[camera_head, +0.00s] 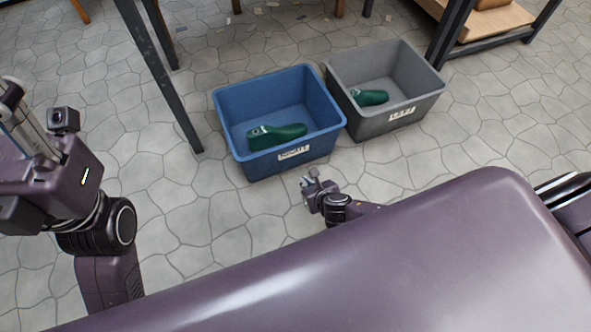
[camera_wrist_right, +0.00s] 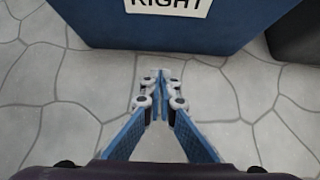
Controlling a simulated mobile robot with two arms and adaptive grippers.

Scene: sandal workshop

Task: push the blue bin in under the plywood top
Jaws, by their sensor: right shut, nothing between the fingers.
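The blue bin (camera_head: 245,160) stands on the floor, with a green shoe last (camera_head: 277,135) inside and a white label on its near wall. Its near wall (camera_wrist_right: 190,35) fills the top of the right wrist view, where the label (camera_wrist_right: 170,5) reads RIGHT. My right gripper (camera_head: 310,184) is shut and empty, low in front of this wall. Its fingertips (camera_wrist_right: 158,75) point at the wall, with floor showing between. My left arm (camera_head: 65,185) is at the left; its fingers cannot be made out. I cannot identify the plywood top in view.
A grey bin (camera_head: 375,125) with another green last (camera_head: 369,97) stands close right of the blue bin. A dark metal leg (camera_head: 165,85) rises behind left of the blue bin. A low wooden shelf (camera_head: 490,25) is at upper right. The floor behind the bins is largely clear.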

